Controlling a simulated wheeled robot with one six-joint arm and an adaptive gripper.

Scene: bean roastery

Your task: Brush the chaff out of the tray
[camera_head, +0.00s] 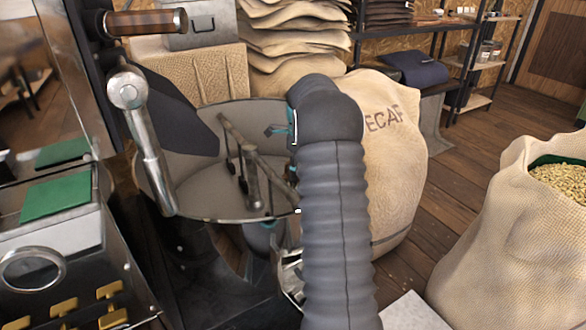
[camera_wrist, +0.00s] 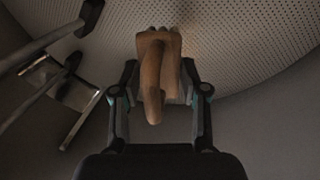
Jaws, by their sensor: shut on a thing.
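The tray (camera_head: 205,185) is a round, deep, grey pan in the middle left of the head view, with stirring bars (camera_head: 245,170) across it. Its perforated floor (camera_wrist: 245,45) fills the top of the wrist view, and a plain grey wall or surface lies below. My gripper (camera_wrist: 162,88) is shut on a brown wooden piece, seemingly the brush (camera_wrist: 153,85), whose handle points toward the wrist camera. Its bristles are hidden. In the head view my arm covers the tray's right side and hides most of the gripper. I cannot make out any chaff.
Stirring bars (camera_wrist: 45,45) are close on the left in the wrist view. A silver lever (camera_head: 150,150) stands at the tray's left. A DECAF sack (camera_head: 405,165) stands behind my arm, and an open bean sack (camera_head: 500,235) at right. Wooden floor (camera_head: 455,140) is clear between them.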

